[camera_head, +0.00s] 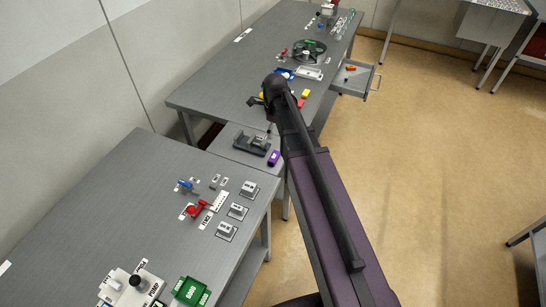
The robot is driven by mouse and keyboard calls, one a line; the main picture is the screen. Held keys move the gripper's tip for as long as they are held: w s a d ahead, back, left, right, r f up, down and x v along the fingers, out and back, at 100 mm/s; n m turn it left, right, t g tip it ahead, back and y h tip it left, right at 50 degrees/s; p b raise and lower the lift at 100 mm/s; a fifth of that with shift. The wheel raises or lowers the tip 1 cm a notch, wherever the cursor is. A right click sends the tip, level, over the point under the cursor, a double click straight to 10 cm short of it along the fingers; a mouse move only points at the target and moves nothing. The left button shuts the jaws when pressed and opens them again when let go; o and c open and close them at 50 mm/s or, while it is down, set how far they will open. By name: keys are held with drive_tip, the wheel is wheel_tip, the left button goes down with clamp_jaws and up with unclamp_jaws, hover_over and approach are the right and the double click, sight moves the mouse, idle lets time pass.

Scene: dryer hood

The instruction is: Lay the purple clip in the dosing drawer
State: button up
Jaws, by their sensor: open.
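A small purple block, which looks like the purple clip (273,158), lies on the low grey surface between the two tables, beside a dark grey device. An open grey drawer (371,91), which looks like the dosing drawer, sticks out from the right side of the far table, with a handle at its outer end. A small orange item (351,68) shows in it. My gripper (258,101) is above the near edge of the far table, beyond the purple block and apart from it. It is open and mostly hidden by my arm, and I see nothing held.
The dark grey device (252,143) stands left of the purple block. Yellow, blue and red pieces and a white tray (310,73) lie on the far table around my arm.

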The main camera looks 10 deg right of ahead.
drive_tip(key=shift+f, duration=0.1)
drive_tip(key=b, duration=0.9)
hover_over(274, 156)
wheel_tip(274, 156, down, 8)
drive_tip(key=shift+w+d+f, duration=0.1)
drive_tip(key=shift+f, duration=0.1)
drive_tip(key=shift+f, duration=0.15)
wheel_tip(274, 156, down, 5)
drive_tip(key=b, duration=0.4)
drive_tip(key=shift+b, duration=0.4)
idle(0.5)
drive_tip(key=c, duration=0.5)
drive_tip(key=shift+r, duration=0.2)
